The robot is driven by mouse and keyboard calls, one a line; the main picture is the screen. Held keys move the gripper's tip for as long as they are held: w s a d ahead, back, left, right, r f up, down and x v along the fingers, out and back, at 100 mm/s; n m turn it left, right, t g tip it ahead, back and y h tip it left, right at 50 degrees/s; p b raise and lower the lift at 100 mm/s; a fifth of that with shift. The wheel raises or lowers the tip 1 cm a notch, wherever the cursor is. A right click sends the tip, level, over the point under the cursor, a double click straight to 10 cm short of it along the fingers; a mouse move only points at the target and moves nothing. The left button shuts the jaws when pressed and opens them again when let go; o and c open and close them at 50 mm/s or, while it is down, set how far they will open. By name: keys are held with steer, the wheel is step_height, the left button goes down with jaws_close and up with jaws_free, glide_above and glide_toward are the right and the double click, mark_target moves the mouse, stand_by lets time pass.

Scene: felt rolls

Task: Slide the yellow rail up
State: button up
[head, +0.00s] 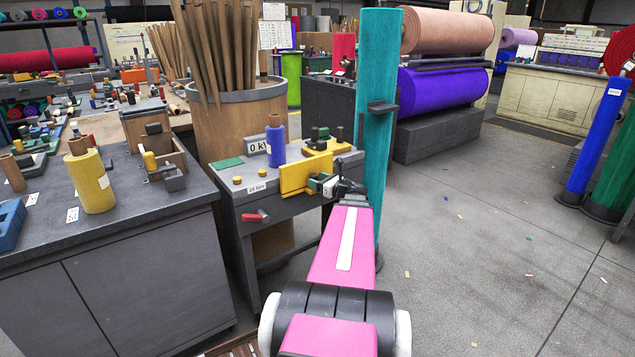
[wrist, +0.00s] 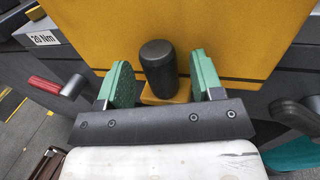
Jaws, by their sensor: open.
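The yellow rail (head: 298,177) shows in the head view as a flat yellow panel at the front of a grey bench. In the wrist view the yellow rail (wrist: 245,35) fills the upper part, with a black knob (wrist: 158,68) on a small yellow base at its lower edge. My gripper (wrist: 161,75) is open, with one green finger on each side of the knob. Gaps show between the knob and both fingers. In the head view my gripper (head: 329,186) is at the right part of the panel, and my arm hides some of the bench.
The grey bench (head: 275,205) carries a blue roll (head: 276,142), a scale display and a red-handled lever (head: 255,217). A tall teal roll (head: 378,110) stands close to the right of my gripper. A dark crank (wrist: 295,113) is at right in the wrist view. Floor at right is open.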

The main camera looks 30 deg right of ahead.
steer(key=v, duration=1)
steer(key=shift+s, duration=0.2)
steer(key=shift+d, duration=0.1)
